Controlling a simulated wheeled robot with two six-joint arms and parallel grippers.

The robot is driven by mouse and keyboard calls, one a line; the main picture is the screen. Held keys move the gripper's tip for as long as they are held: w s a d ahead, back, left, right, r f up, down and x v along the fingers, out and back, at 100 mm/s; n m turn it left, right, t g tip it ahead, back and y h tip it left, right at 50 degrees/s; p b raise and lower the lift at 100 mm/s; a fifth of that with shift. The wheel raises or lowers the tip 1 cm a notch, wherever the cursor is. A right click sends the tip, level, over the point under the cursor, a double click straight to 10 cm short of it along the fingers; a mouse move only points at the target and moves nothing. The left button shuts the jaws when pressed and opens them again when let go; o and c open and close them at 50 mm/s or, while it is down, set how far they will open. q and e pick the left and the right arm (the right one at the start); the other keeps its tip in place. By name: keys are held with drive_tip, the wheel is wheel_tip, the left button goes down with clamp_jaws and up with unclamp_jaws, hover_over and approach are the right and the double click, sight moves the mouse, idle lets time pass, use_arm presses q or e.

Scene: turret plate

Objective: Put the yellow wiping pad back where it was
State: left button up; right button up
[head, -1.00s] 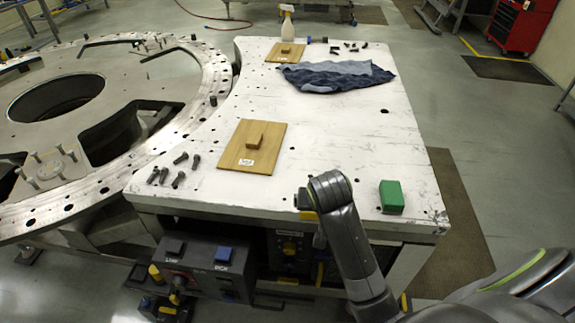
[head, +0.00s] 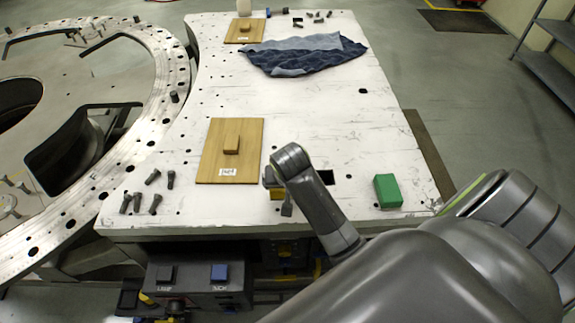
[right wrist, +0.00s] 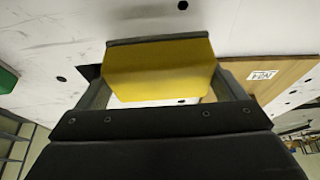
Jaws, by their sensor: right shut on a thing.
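My right gripper (head: 277,187) comes in from the lower right in the head view, over the front part of the white table. It is shut on the yellow wiping pad (right wrist: 158,70), which fills the space between the fingers in the right wrist view. I cannot tell whether the pad touches the table. The near wooden board (head: 212,165), with a wooden block and a label on it, lies just left of the gripper. My left gripper is not in view.
A green block (head: 388,191) lies on the white table (head: 330,118) to the right, with a dark square opening (head: 326,177) between it and the gripper. Several bolts (head: 153,177) lie at the front left. A blue cloth (head: 300,57) and another board (head: 245,31) lie farther back.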

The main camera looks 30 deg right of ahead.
drive_tip(key=shift+f+p, duration=0.35)
drive_tip(key=shift+f, duration=1.6)
drive_tip(key=shift+w+f, duration=0.1)
drive_tip(key=o, duration=1)
drive_tip(key=b+v, duration=0.1)
drive_tip(key=v, duration=1.1)
